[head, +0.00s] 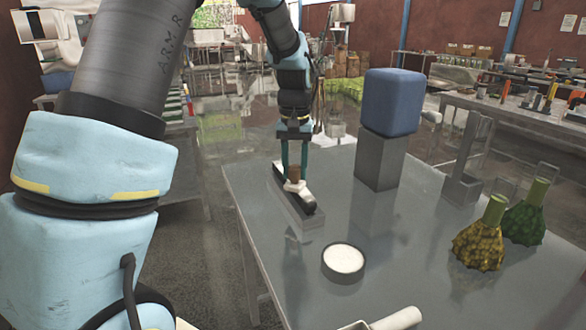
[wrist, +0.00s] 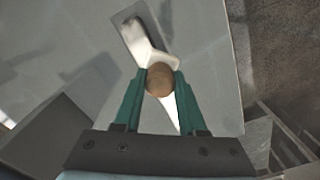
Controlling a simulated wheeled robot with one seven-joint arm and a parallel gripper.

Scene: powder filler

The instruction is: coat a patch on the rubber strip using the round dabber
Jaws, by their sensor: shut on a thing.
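My gripper (head: 294,172) is shut on the brown handle of the round dabber (head: 293,173) and points down. In the wrist view the dabber's round brown top (wrist: 160,79) sits between the green fingertips (wrist: 160,85). The dark rubber strip (head: 308,206) lies along a low grey block near the table's left edge. The dabber is over the middle of the strip, its pale lower end at or very near the surface. White shows around it in both views; I cannot tell how much is powder and how much is pad. A round dark dish (head: 344,274) holds white powder (head: 345,258).
A blue rounded block (head: 392,101) stands on a grey pedestal (head: 380,161) behind the strip. A grey upright holder (head: 468,165) and yellow (head: 478,250) and green (head: 524,222) textured items stand to the right.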

